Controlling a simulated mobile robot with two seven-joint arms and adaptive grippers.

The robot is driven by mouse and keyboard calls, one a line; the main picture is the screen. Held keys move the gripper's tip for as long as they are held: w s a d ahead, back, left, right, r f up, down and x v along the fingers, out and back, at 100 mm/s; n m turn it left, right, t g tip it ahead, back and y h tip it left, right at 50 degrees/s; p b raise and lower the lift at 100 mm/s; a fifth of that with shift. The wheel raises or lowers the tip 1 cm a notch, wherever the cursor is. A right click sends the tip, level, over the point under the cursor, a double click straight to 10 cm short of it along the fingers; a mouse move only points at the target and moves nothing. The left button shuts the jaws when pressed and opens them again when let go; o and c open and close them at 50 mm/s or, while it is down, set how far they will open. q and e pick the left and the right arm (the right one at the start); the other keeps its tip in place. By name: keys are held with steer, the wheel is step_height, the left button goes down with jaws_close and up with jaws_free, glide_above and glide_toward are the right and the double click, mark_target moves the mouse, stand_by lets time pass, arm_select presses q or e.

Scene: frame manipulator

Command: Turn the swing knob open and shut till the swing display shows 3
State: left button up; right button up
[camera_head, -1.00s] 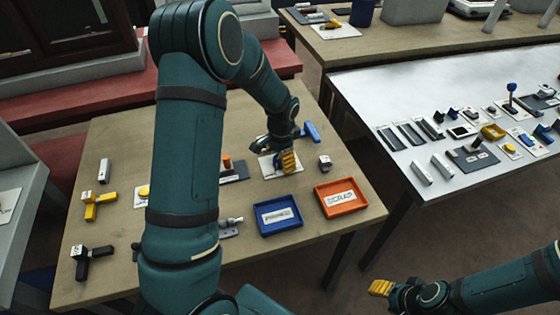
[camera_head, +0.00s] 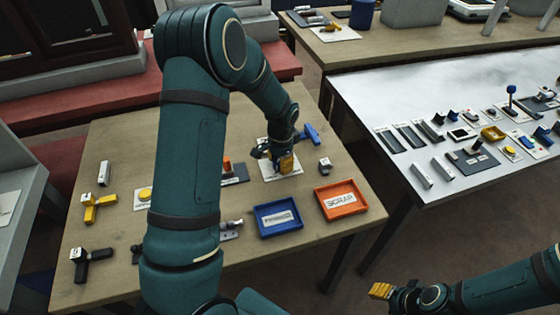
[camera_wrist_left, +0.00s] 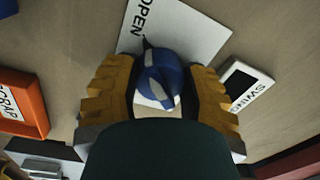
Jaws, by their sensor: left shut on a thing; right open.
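The swing knob (camera_wrist_left: 157,75) is a round blue knob with a pale pointer-like marking, seen in the left wrist view on a white plate (camera_wrist_left: 196,32) lettered OPEN. My left gripper (camera_wrist_left: 156,92) has its yellow fingers on both sides of the knob and is shut on it. In the head view this gripper (camera_head: 284,163) is low over the white plate (camera_head: 268,171) and hides the knob. The swing display (camera_wrist_left: 238,82) is a dark screen with a SWING label; I cannot read a number on it. My right gripper (camera_head: 381,290) is open and empty, away from the table.
A blue tray (camera_head: 259,232) and an orange SCRAP tray (camera_head: 317,205) stand on the near right of the wooden table. My left arm covers the table's middle.

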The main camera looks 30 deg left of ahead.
arm_select(q)
steer(key=n, duration=0.4)
steer(key=shift+p, duration=0.35)
steer(key=n+p, duration=0.1)
steer(key=n, duration=0.3)
steer(key=shift+s+d+n, duration=0.1)
steer(key=shift+n, duration=0.3)
steer(key=n+p, duration=0.2)
steer(key=n, duration=0.4)
steer(key=shift+n+g+p, duration=0.3)
steer(key=shift+g+p, duration=0.05)
steer(key=shift+g, duration=0.05)
steer(key=shift+f+n+p, duration=0.1)
steer(key=shift+n+p, duration=0.25)
steer(key=shift+n, duration=0.55)
steer(key=o, duration=1.2)
